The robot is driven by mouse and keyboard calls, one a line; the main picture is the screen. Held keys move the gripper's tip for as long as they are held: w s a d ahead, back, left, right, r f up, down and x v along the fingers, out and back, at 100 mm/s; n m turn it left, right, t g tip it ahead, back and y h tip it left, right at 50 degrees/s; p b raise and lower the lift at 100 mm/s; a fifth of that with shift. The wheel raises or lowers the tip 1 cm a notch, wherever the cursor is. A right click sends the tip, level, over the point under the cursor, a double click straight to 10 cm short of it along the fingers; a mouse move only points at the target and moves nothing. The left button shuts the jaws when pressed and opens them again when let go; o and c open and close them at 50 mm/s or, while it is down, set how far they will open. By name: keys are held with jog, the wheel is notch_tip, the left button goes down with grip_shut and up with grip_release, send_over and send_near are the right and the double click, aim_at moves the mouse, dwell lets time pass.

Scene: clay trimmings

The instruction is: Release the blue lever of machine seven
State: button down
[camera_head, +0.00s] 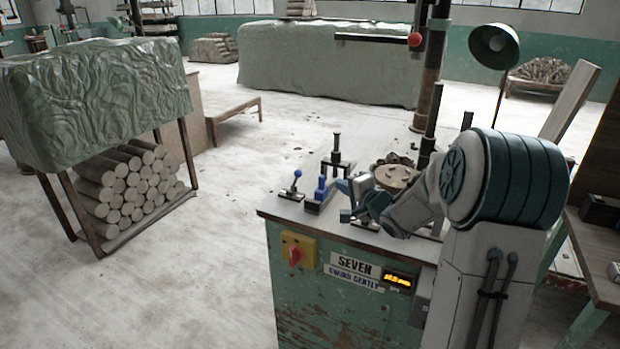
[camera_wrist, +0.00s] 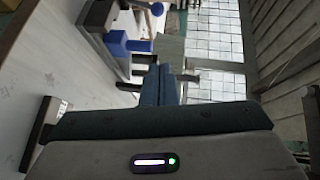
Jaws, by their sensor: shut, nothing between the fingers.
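Machine seven (camera_head: 330,310) is a worn green cabinet with a pale top and a plate reading "SEVEN". Near its front left corner stands a small lever with a blue ball knob (camera_head: 297,174). Just right of it is a blue block-like part (camera_head: 320,188) on a dark base. My gripper (camera_head: 346,214) is over the front of the top, to the right of the blue parts. In the wrist view my gripper (camera_wrist: 160,72) is shut and empty, its fingers pointing toward a blue part (camera_wrist: 122,42). A blue ball (camera_wrist: 157,9) shows beyond it. Contact with either blue part cannot be told.
A red knob on a yellow plate (camera_head: 298,249) and a lit display (camera_head: 398,280) are on the machine's front. A round wooden piece (camera_head: 396,176) and dark posts stand behind my gripper. A log rack (camera_head: 130,190) stands left across open floor.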

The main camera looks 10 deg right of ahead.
jog(key=b, duration=0.1)
send_near(296, 180)
jog(key=w+d+r, duration=0.1)
jog(key=d, duration=0.1)
jog(key=w+d+r, duration=0.1)
jog(key=w+d, duration=0.1)
jog(key=shift+w+r, duration=0.15)
jog(key=shift+w, duration=0.15)
jog(key=w+a, duration=0.1)
jog(key=a+b, duration=0.1)
jog(key=shift+w+a+f, duration=0.35)
jog(key=shift+w, duration=0.05)
jog(key=shift+w+a, duration=0.25)
jog(key=shift+a, duration=0.2)
jog(key=shift+r+p, duration=0.1)
jog(key=shift+p, duration=0.25)
